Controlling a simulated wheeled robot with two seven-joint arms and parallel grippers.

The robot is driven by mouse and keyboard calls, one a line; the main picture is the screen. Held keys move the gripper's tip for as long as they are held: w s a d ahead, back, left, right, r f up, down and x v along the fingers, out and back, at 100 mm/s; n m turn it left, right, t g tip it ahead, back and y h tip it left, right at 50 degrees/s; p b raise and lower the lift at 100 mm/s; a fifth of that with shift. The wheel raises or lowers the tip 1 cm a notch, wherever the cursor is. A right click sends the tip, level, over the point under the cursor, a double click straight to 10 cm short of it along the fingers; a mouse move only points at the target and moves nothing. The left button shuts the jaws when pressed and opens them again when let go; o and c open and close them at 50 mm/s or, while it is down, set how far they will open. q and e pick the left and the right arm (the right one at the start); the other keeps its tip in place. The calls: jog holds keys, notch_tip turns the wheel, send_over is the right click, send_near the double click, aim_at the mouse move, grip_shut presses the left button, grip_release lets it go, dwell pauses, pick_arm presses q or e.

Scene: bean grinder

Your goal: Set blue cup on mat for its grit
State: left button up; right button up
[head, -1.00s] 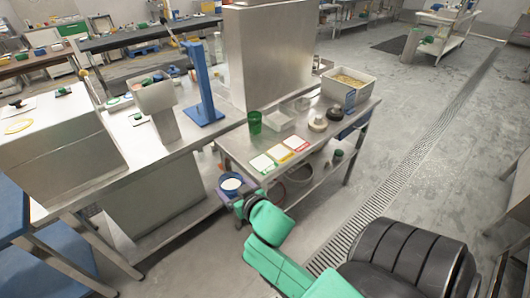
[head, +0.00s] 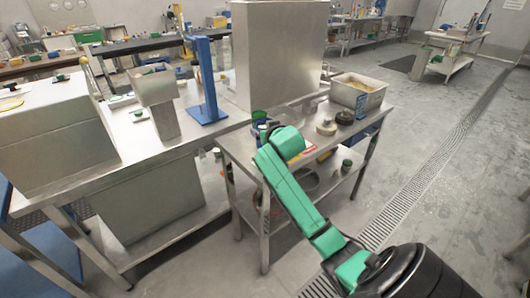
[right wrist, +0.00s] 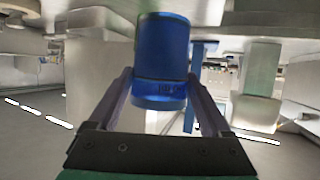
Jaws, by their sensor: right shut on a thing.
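The blue cup (right wrist: 162,45) stands between the two fingers of my right gripper (right wrist: 160,92) in the right wrist view, and the fingers are shut on it. My right gripper is mostly hidden there behind the arm. The mats on that table are largely covered by my arm; only a mat with a red and yellow edge (head: 309,150) peeks out at its right. My left gripper is not in view.
A grey bin of grains (head: 358,92) stands at the table's back right, with a pale round item (head: 326,127) and a dark one (head: 345,117) near it. A tall steel box (head: 280,55) and a blue stand (head: 207,80) are behind and left.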

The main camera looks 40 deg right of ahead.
notch_tip(320, 180, down, 8)
jog(key=shift+r, duration=0.2)
jog(key=shift+b, duration=0.3)
